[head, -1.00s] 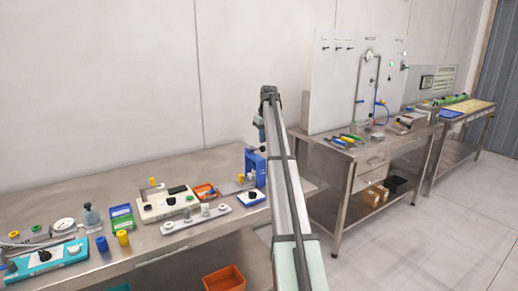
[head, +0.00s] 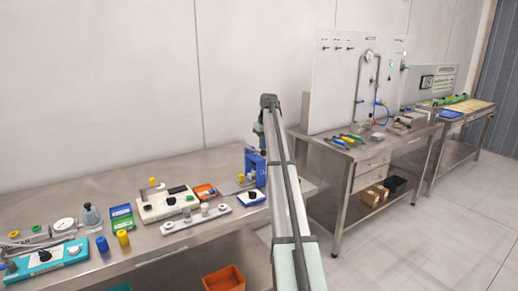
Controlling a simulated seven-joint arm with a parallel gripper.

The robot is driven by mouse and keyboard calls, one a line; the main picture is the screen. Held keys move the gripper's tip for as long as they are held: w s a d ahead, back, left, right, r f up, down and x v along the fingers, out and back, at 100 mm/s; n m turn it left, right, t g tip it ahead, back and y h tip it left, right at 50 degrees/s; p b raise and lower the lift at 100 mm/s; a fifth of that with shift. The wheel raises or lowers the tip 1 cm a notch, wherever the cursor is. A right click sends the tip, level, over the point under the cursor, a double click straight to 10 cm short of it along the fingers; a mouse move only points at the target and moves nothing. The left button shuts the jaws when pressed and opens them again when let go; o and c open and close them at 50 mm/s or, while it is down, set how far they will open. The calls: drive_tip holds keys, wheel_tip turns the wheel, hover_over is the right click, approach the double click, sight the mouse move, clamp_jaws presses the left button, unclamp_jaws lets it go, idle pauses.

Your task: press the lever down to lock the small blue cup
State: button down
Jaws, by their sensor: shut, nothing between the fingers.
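My gripper (head: 262,143) is small and partly hidden behind my own arm, at the upper end of the blue upright stand (head: 254,168). Its fingers look shut and empty; I cannot tell whether they touch the stand. A small blue cylinder (head: 102,245), perhaps the blue cup, stands upright at the front left of the bench, far from my gripper. I cannot make out the lever for certain. A white block with a dark knob (head: 251,198) sits at the foot of the stand.
An orange bin (head: 224,280) is below. The bench's back is clear.

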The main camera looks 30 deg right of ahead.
sight(263, 152)
drive_tip(key=shift+f, duration=2.1)
drive_tip(key=shift+r, duration=5)
